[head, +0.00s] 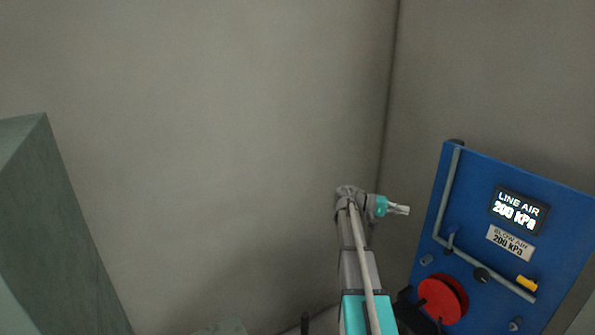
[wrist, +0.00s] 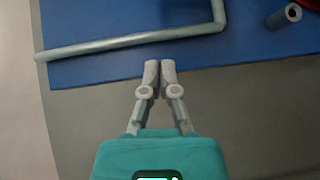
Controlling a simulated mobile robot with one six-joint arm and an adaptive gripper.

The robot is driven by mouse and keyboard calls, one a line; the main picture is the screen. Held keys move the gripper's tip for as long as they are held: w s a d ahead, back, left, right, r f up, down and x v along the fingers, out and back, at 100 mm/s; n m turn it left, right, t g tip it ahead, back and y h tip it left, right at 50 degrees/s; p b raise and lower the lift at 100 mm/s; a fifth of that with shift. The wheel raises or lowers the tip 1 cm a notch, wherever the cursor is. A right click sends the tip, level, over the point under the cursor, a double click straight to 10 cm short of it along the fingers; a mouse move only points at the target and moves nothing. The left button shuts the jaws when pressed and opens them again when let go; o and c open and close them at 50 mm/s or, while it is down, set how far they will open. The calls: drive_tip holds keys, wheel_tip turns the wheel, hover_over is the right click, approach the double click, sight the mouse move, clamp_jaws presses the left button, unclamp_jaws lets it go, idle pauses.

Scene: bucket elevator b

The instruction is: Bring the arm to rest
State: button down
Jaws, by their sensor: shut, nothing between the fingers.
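My gripper (head: 403,209) is at the end of my raised arm, left of a blue panel (head: 463,190) in the head view. In the wrist view my gripper (wrist: 159,66) has its two grey fingers together, with nothing between them. The fingertips appear near the lower edge of the blue panel (wrist: 100,72) there. In the head view a gap shows between the fingertips and the panel's left edge.
The panel bears a grey pipe (head: 447,190), a display (head: 519,210) reading "LINE AIR 200 kPa", a label (head: 510,243) reading "BLOW AIR 200 kPa", a yellow handle (head: 527,283) and a red wheel (head: 439,300). A grey-green column (head: 60,230) stands at left. Bare wall lies between.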

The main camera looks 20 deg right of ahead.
drive_tip(key=s+a+f+n+t+y+b, duration=0.1)
drive_tip(key=a+f+n+t+y+b, duration=0.2)
drive_tip(key=a+f, duration=0.75)
drive_tip(key=a+f+n+t+y+b, duration=0.25)
drive_tip(key=a+f+t, duration=0.35)
drive_tip(key=a, duration=0.8)
drive_tip(key=s+a+f+n+y+b, duration=0.1)
drive_tip(key=s+a+f+y, duration=0.2)
drive_tip(key=a, duration=0.8)
drive_tip(key=s+a+f+n+t+y+b, duration=0.1)
drive_tip(key=s+a+f+y, duration=0.2)
drive_tip(key=a, duration=0.9)
wheel_tip(320, 180, down, 3)
drive_tip(key=shift+s+a+r+n+y+b, duration=0.2)
drive_tip(key=shift+a+n+y+b, duration=0.15)
drive_tip(key=shift+y, duration=0.8)
drive_tip(key=shift+w+d+f, duration=0.1)
drive_tip(key=shift+w, duration=0.15)
